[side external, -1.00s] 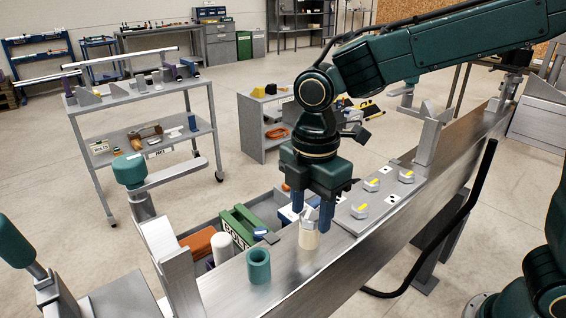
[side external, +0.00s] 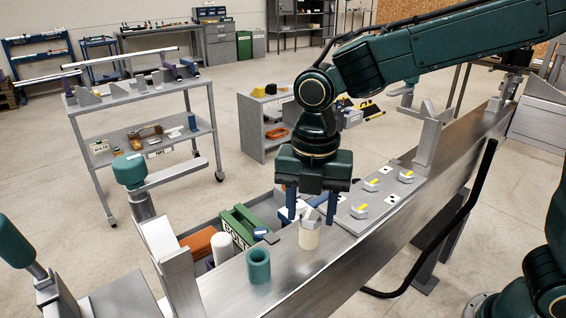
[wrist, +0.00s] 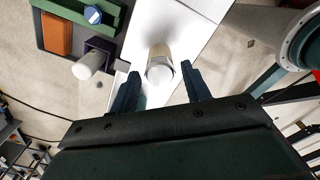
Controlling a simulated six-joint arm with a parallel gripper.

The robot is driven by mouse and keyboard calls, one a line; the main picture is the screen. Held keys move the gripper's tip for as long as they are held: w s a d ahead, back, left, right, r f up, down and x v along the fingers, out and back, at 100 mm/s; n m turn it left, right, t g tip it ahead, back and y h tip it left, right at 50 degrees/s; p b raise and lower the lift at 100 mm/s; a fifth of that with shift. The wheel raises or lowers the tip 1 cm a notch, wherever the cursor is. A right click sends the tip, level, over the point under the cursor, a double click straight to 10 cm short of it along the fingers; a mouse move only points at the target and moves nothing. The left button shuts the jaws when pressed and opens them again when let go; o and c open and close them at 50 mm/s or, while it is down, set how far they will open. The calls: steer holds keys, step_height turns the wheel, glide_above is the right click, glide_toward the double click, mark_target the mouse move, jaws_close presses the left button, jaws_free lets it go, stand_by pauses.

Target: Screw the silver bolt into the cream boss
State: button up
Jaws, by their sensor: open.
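The silver bolt (side external: 311,217) sits upright on the cream boss (side external: 309,238), with its head showing above the boss. How deep its shank sits cannot be seen. In the wrist view the bolt head (wrist: 160,73) lies between my fingertips, in front of the boss (wrist: 158,50). My gripper (side external: 311,222) is open and points down over the bolt, with one blue finger on each side. The wrist view shows a gap between each finger of my gripper (wrist: 161,75) and the bolt head.
A teal hollow cylinder (side external: 258,266) stands on the metal beam left of the boss. A plate with yellow-marked silver hex pieces (side external: 359,210) lies to the right.

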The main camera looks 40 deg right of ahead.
steer(key=shift+n, duration=2.2)
steer(key=c, duration=0.8)
steer(key=m, duration=0.3)
steer(key=shift+m, duration=0.4)
steer(key=m, duration=0.3)
steer(key=shift+m, duration=2.6)
steer(key=shift+m, duration=0.3)
